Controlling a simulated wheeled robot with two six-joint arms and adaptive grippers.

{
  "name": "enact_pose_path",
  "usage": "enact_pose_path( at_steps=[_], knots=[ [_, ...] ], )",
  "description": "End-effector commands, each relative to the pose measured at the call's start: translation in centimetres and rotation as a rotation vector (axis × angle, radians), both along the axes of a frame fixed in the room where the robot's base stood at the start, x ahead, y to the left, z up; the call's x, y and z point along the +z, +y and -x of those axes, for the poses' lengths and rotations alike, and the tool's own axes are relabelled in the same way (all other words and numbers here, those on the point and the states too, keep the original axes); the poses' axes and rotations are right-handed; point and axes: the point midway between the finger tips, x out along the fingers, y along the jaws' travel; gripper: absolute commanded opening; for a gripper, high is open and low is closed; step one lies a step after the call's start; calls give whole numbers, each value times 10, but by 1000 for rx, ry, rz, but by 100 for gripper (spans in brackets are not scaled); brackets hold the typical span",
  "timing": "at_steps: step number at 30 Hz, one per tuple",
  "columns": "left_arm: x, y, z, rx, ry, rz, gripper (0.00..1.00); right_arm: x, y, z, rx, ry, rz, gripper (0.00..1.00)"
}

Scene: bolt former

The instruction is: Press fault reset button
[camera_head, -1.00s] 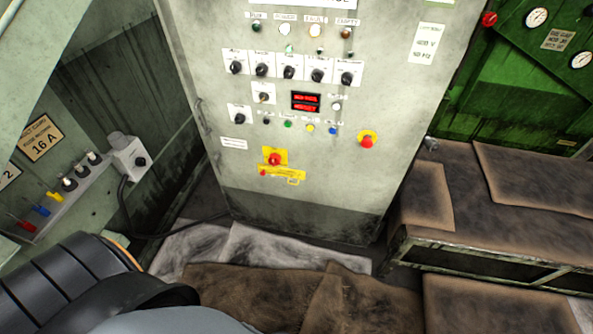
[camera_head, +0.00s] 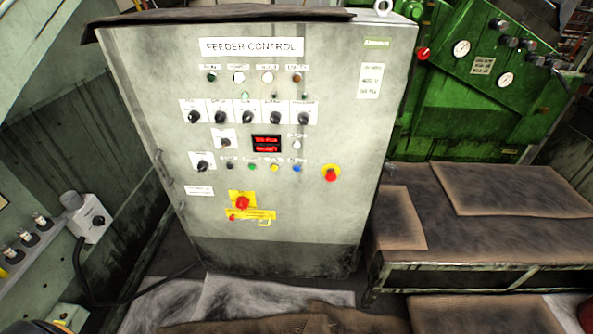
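The grey control cabinet (camera_head: 130,130) stands ahead with a "FEEDER CONTROL" sign (camera_head: 251,47). Below the red digital display (camera_head: 266,143) is a row of small buttons: black (camera_head: 230,167), green (camera_head: 252,167), yellow (camera_head: 274,168) and blue (camera_head: 297,169). A white button (camera_head: 297,144) sits right of the display. The small labels are too blurred to tell which button is the fault reset. Neither of my grippers is in view.
A grey switch box (camera_head: 88,218) is at left.

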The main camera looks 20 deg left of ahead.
Motion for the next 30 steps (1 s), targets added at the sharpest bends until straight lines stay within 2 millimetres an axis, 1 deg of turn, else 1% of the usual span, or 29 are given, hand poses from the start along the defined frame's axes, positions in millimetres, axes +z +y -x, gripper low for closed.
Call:
enact_pose_path(
  at_steps=[1, 2, 15, 16, 30],
  knots=[
    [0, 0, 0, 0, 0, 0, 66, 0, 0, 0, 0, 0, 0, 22],
    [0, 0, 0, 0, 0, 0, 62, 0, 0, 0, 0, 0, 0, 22],
    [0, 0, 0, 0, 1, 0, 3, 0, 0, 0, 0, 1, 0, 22],
    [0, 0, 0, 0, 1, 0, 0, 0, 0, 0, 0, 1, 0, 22],
    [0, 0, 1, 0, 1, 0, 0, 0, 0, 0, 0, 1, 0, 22]
  ],
)
